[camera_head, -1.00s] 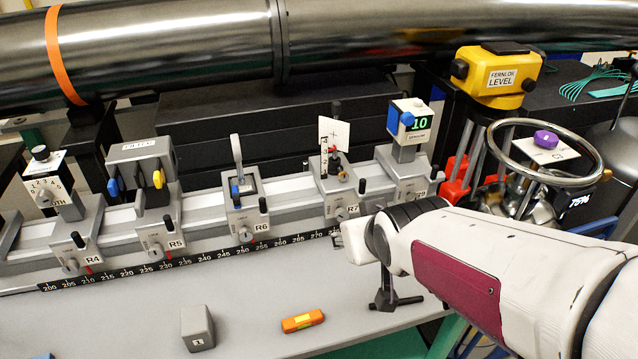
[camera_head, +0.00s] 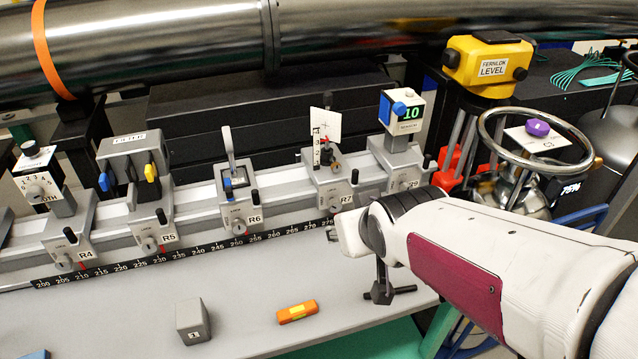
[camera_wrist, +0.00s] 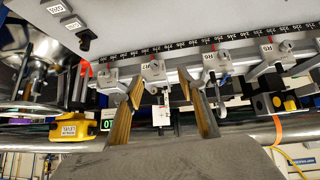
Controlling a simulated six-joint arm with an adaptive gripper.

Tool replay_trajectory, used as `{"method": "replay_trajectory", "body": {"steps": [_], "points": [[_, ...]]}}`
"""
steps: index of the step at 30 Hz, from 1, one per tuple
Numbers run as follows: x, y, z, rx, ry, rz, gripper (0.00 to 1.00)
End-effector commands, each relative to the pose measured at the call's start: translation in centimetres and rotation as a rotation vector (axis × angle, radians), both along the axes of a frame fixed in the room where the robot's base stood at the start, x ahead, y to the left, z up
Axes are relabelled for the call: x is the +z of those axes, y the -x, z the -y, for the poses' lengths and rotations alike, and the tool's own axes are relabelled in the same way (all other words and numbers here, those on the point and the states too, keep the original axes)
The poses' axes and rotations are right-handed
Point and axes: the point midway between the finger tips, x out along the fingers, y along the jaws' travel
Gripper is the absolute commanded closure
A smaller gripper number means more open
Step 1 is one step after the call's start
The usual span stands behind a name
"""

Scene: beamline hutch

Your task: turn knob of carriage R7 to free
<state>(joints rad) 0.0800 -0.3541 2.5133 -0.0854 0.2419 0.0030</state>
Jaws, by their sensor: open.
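Carriage R7 (camera_head: 330,190) stands on the rail between R6 and R9, with a white crosshair card above it. Its round grey knob (camera_head: 335,207) is on the front face beside the R7 label; the knob's setting is too small to read. In the upside-down wrist view the R7 knob (camera_wrist: 155,67) shows beyond and between my fingertips. My gripper (camera_wrist: 160,78) is open and empty, its two tan fingers apart. In the head view my wrist is in front of and just below R7, and the fingers are mostly hidden. I see no contact with the knob.
Carriages R6 (camera_head: 240,210) and R9 (camera_head: 403,170) flank R7, each with a black post. A scale strip (camera_head: 200,256) runs along the rail's front. A handwheel (camera_head: 535,145) stands at right.

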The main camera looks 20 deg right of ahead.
Motion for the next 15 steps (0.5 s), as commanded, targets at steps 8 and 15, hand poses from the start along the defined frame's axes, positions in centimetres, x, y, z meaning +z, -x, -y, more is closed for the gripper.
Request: {"method": "replay_trajectory", "body": {"steps": [8,15], "points": [[-1.2,-3.0,0.8,0.003,0.012,0.051,0.6],[-2.8,-6.7,1.7,0.013,0.023,0.128,0.6]]}}
